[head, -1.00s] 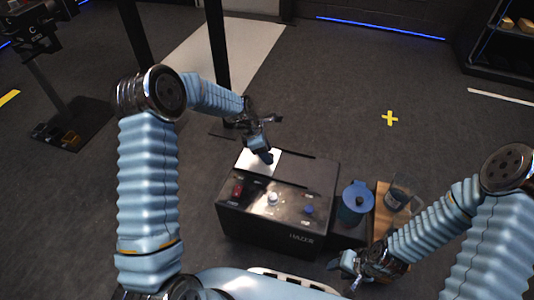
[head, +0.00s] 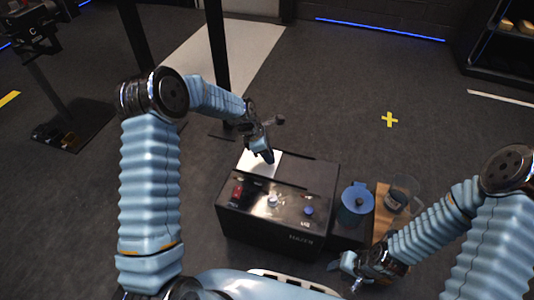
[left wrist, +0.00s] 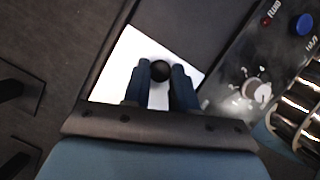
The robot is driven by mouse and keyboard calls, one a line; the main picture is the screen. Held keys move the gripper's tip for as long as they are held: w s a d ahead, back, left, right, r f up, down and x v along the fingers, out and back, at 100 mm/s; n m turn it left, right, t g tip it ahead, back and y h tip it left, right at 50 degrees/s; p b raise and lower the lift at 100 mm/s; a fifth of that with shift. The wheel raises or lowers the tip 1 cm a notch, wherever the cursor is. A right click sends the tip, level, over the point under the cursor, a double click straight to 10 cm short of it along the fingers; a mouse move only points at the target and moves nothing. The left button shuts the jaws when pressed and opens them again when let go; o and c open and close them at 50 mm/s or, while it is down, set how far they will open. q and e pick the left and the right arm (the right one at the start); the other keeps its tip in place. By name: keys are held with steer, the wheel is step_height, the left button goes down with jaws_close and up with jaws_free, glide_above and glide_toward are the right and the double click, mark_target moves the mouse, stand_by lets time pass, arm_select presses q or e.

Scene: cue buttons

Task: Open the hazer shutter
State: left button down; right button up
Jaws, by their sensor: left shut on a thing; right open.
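The hazer (head: 275,235) is a black box in the middle of the head view. A white shutter plate (head: 250,162) lies on its top, at the left part of a dark track; it also shows in the left wrist view (left wrist: 118,66). A round black knob (left wrist: 160,71) stands on the plate. My left gripper (head: 267,156) is over the plate, its two fingers on either side of the knob and shut on it. My right gripper (head: 352,270) is open and empty, low to the right of the hazer, away from the shutter.
The hazer's front panel holds a red switch (head: 237,191), a pale dial (head: 272,201) and a blue button (head: 309,211). A blue lidded container (head: 356,200) and a clear jug (head: 402,190) stand right of it. A dark post (head: 217,60) rises behind.

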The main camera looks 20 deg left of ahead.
arm_select(q)
steer(key=d+p, duration=0.2)
steer(key=d, duration=0.8)
steer(key=shift+s+d, duration=0.15)
steer(key=shift+d, duration=0.25)
steer(key=c, duration=0.9)
jaws_free()
steer(key=p+v, duration=0.2)
steer(key=v, duration=1.1)
steer(key=shift+a+r, duration=0.2)
steer(key=shift+r, duration=0.15)
steer(key=shift+s, duration=0.1)
